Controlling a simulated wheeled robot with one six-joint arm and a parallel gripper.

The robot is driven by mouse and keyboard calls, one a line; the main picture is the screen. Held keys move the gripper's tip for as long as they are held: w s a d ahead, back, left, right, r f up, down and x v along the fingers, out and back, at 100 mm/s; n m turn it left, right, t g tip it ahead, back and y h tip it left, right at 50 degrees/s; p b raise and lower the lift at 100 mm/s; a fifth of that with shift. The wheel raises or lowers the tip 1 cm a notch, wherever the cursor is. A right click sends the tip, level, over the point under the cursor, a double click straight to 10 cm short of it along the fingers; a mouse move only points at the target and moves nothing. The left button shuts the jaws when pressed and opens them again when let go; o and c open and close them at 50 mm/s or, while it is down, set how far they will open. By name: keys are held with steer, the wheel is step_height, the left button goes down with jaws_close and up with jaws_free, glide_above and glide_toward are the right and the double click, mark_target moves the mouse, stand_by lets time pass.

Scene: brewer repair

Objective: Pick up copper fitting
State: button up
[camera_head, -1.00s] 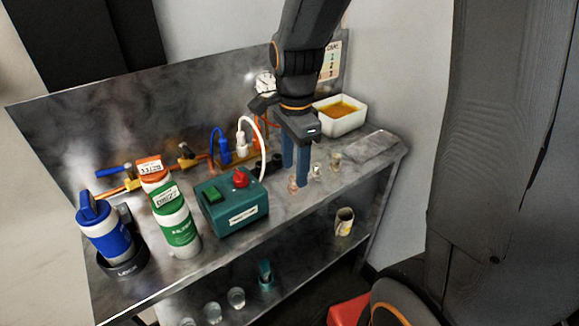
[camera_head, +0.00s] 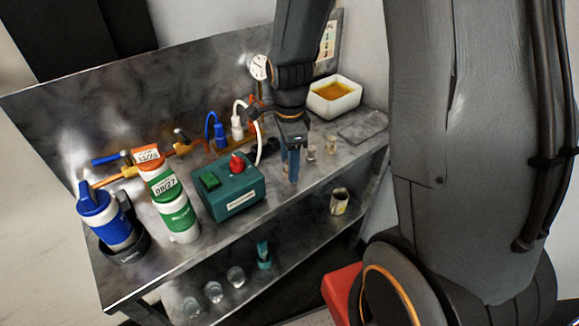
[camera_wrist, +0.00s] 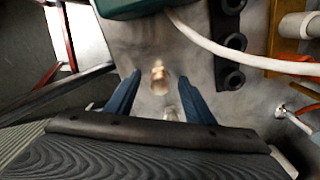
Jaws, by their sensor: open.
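The copper fitting (camera_wrist: 158,76) is a small shiny copper-coloured piece standing on the metal bench, seen a little blurred in the wrist view. My gripper (camera_wrist: 158,82) points down with its two blue fingers apart, one on each side of the fitting. I cannot tell whether they touch it. In the head view my gripper (camera_head: 290,180) is low over the bench, right of the green box, and its fingers hide the fitting.
A green box with a red knob (camera_head: 230,188) stands left of my gripper, with a white hose (camera_wrist: 245,58) nearby. Small fittings (camera_head: 331,144) stand to the right. A white tray of amber liquid (camera_head: 334,97) is at the back right. Bottles (camera_head: 172,205) stand at left.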

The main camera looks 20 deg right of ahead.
steer(key=shift+f, duration=0.15)
steer(key=c, duration=1.1)
steer(key=shift+c, duration=0.2)
step_height(320, 180, up, 10)
steer(key=shift+r+b, duration=0.1)
steer(key=shift+b, duration=0.6)
